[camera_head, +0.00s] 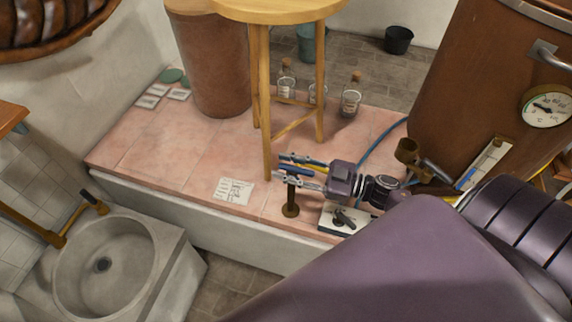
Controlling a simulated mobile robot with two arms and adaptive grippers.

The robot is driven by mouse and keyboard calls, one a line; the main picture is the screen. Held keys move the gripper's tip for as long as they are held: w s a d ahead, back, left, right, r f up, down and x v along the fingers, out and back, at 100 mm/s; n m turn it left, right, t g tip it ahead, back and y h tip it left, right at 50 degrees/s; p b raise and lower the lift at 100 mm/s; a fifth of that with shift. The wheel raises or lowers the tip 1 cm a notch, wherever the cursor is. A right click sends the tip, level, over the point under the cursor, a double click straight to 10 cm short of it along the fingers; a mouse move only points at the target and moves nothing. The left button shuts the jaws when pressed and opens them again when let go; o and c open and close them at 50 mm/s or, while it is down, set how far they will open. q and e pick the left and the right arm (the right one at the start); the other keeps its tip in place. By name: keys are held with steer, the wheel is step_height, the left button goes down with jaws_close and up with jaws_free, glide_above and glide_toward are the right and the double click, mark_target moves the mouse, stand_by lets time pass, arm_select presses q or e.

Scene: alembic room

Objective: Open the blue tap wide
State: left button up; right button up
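A small blue bar (296,170), which looks like the blue tap's handle, shows at the top of a short dark brown post (291,204) on the pink tiled ledge. My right gripper (289,168) reaches in from the right, its fingers pointing left at the height of this bar. The fingers lie around or right beside the blue bar. The overlap is too small and cluttered to tell whether they touch or grip it. My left gripper is not in view.
A white plate with a black lever (343,219) sits just right of the post. A wooden stool (267,110) stands close behind the gripper. A blue hose (381,146), corked bottles (351,96) and a copper vessel (468,80) are near. A stone basin (160,275) is at lower left.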

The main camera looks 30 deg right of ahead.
steer(key=shift+c, duration=0.3)
jaws_close()
steer(key=shift+r+m+t+h+p, duration=0.15)
steer(key=shift+m+t+h+p, duration=0.3)
steer(key=shift+p, duration=0.35)
steer(key=m+t+h+p, duration=0.2)
steer(key=m+h+p, duration=0.1)
steer(key=h, duration=0.1)
steer(key=shift+w+d, duration=0.1)
steer(key=shift+w, duration=0.05)
steer(key=m+h, duration=0.1)
steer(key=h, duration=0.1)
steer(key=m+t+h+p, duration=0.1)
steer(key=h, duration=0.1)
steer(key=shift+d+m, duration=0.2)
steer(key=shift+m, duration=0.05)
steer(key=shift+d+f+m+h, duration=0.1)
steer(key=shift+m+h, duration=0.5)
steer(key=shift+h, duration=0.35)
steer(key=shift+d+f+m+h, duration=0.1)
steer(key=shift+m+h, duration=0.5)
steer(key=shift+h, duration=0.6)
